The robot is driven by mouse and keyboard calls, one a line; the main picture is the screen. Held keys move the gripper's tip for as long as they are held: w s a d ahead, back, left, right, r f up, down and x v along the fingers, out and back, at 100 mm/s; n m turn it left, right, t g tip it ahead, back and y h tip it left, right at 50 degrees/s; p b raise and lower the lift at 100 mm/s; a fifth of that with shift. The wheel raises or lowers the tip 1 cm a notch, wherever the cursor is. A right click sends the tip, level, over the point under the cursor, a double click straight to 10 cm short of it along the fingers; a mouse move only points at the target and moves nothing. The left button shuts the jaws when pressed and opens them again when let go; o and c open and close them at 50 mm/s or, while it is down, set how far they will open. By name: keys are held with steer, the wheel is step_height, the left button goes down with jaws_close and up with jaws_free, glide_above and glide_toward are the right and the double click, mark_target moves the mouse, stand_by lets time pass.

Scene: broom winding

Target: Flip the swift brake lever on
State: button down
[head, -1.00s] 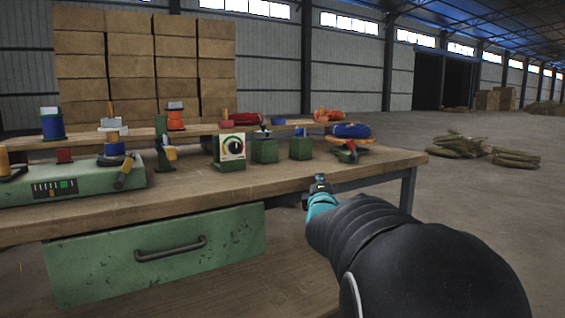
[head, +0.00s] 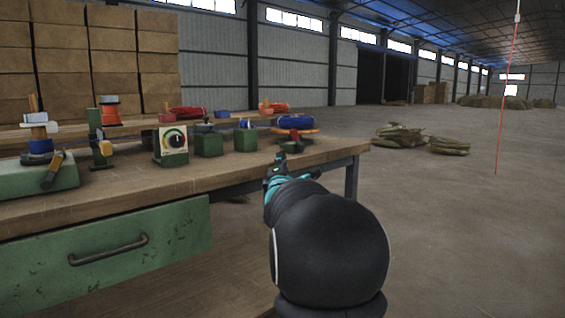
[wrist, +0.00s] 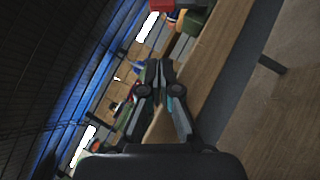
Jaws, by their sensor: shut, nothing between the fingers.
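The swift (head: 292,145) stands at the far right end of the bench. It has a low green base, orange-red arms and a blue hank (head: 296,122) on top. I cannot make out its brake lever as a separate part or how it is set. My gripper (head: 276,158) is in front of the bench's right end, on the near side of the swift, and seems apart from it. In the wrist view my gripper (wrist: 159,66) has its fingers together with nothing held, pointing toward the bench top.
The wooden bench (head: 120,197) carries green blocks (head: 209,144), a dial box (head: 170,145) and several spools. A green drawer (head: 110,250) hangs under its front. Straw bundles (head: 400,137) lie on the floor beyond. A thin red line (head: 505,95) hangs at right. The floor right of the bench is clear.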

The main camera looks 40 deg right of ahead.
mark_target(294, 134)
steer(key=p+x, duration=0.1)
steer(key=x, duration=0.1)
steer(key=p+x, duration=0.3)
steer(key=x, duration=0.1)
steer(key=shift+r, duration=0.25)
steer(key=shift+w+d+r+p, duration=0.1)
steer(key=shift+d+r+p, duration=0.15)
steer(key=shift+d+p, duration=0.3)
steer(key=shift+d+r+p, duration=0.2)
steer(key=shift+d+p, duration=0.2)
steer(key=shift+p, duration=0.25)
steer(key=shift+d+r+p, duration=0.25)
steer(key=shift+d+p, duration=0.5)
steer(key=shift+d, duration=0.1)
steer(key=shift+w+r, duration=0.1)
